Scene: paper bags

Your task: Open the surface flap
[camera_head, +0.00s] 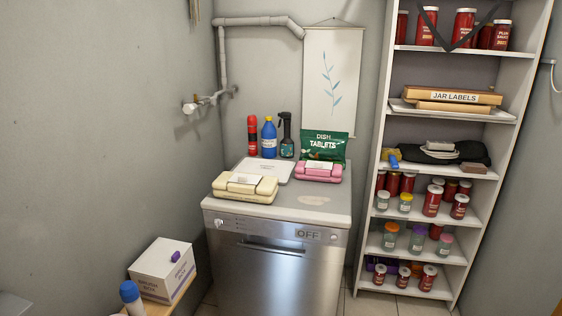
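A steel-fronted dishwasher (275,262) stands against the back wall, with a light grey top. A pale, flat square panel (270,171) lies on its top near the back left; it looks closed or flat, and I cannot tell for sure whether it is the flap. A cream wipes-like pack (258,196) lies in front of it, and a pink pack (325,174) lies to its right. Neither of my grippers shows in the head view.
A red bottle (252,138), a blue bottle (269,140), a dark spray bottle (287,138) and a green dish tablets bag (325,146) stand at the back of the top. A white box (163,270) and a blue-capped bottle (131,297) are lower left. A jar-filled shelf (386,147) stands right.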

